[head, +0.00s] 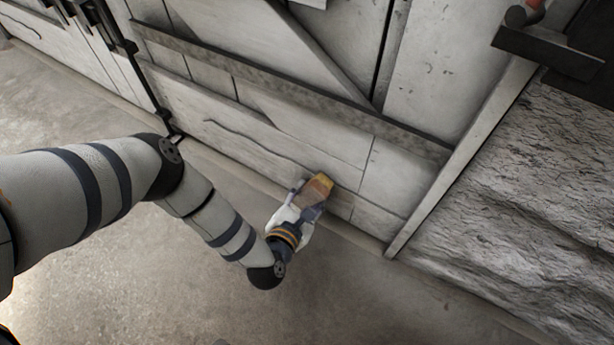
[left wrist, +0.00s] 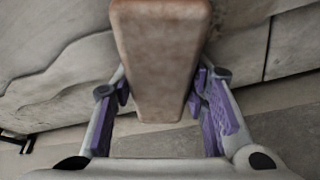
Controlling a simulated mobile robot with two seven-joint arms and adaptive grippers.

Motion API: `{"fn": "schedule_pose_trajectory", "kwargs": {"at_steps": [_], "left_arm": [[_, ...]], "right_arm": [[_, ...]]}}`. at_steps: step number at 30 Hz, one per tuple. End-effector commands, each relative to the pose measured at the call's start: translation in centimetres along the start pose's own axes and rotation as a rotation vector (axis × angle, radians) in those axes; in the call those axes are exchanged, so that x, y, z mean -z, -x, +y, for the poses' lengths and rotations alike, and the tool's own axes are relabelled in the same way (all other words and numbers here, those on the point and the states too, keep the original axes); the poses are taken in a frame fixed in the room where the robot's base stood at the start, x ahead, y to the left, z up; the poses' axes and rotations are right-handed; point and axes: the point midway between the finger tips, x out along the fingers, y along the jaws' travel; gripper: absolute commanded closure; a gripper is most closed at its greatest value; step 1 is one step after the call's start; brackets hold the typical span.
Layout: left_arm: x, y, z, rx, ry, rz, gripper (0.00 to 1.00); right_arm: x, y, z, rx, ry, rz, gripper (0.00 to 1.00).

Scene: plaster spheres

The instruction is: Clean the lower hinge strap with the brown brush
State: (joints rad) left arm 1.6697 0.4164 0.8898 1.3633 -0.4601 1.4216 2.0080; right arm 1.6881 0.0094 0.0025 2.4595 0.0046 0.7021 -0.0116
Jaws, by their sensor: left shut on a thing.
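The lower hinge strap (head: 290,87), a long dark, mottled metal band, runs slantwise across the pale plank door in the head view. My left gripper (head: 312,193) is low in front of the door, below the strap and apart from it. It is shut on the brown brush (head: 321,183), which shows a brown body and a yellowish end. In the left wrist view the brush (left wrist: 160,60) is a worn brown block between the purple-padded fingers (left wrist: 165,105). Its bristles cannot be made out there. Whether the brush touches the door planks cannot be told. My right gripper is out of view.
The pale door (head: 310,130) has a diagonal brace above the strap. A rough stone wall (head: 510,215) and a dark metal bracket (head: 548,50) stand at the right. Dark metal fittings (head: 103,25) are at the upper left. The concrete floor (head: 180,270) is clear.

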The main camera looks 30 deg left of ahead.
Motion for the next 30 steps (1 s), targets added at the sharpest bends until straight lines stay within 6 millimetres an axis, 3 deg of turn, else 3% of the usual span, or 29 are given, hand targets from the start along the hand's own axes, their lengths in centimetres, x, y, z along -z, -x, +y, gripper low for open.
{"fn": "schedule_pose_trajectory", "kwargs": {"at_steps": [3, 15, 22, 30], "left_arm": [[-1.3, 0.6, 0.2, -0.001, 0.002, -0.003, 0.91], [-3.5, 1.4, 0.1, 0.000, 0.001, -0.004, 0.91], [-3.1, 1.2, 0.0, 0.000, 0.001, -0.002, 0.91], [-1.1, 0.4, 0.0, -0.001, 0.001, -0.001, 0.91]], "right_arm": [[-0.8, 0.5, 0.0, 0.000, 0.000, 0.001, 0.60], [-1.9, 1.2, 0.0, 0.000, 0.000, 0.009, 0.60], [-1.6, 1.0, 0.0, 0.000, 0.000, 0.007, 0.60], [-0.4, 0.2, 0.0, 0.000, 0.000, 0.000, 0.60]]}}
